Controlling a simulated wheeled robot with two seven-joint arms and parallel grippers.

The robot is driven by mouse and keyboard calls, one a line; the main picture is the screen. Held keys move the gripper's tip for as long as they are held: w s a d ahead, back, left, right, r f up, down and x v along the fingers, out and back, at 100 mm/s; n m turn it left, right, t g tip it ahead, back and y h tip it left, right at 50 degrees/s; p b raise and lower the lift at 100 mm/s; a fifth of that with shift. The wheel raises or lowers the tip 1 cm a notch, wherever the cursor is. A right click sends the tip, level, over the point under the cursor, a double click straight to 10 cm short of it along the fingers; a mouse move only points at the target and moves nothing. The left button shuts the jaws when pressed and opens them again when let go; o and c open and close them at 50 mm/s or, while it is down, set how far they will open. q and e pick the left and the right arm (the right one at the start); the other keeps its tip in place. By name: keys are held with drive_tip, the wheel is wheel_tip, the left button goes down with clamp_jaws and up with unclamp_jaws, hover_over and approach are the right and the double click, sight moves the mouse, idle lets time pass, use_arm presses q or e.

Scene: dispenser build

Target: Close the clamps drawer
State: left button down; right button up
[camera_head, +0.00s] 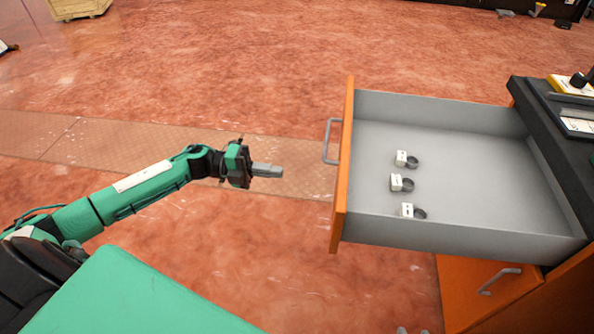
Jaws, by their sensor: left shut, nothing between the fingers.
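The clamps drawer (468,220) is pulled out of the orange cabinet on the right, with a grey inside and an orange front panel (343,170). A grey bar handle (328,142) is on the outer side of that panel. Inside the drawer lie a few small white clamps with dark rings, one at the top (402,158), one in the middle (397,182) and one lower (407,210). My left gripper (280,171) is shut and empty, to the left of the drawer front and apart from its handle. My right gripper is not clearly visible.
A lower orange door or drawer front with a grey handle (498,281) is below the open drawer. The dark cabinet top (545,105) holds some items at the right edge. A wooden crate (78,8) stands far off at the top left. The floor between my gripper and the drawer front is clear.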

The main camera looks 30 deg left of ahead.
use_arm(q)
drive_tip(key=x, duration=1.2)
drive_tip(key=shift+d, duration=0.35)
drive_tip(key=shift+w, duration=0.15)
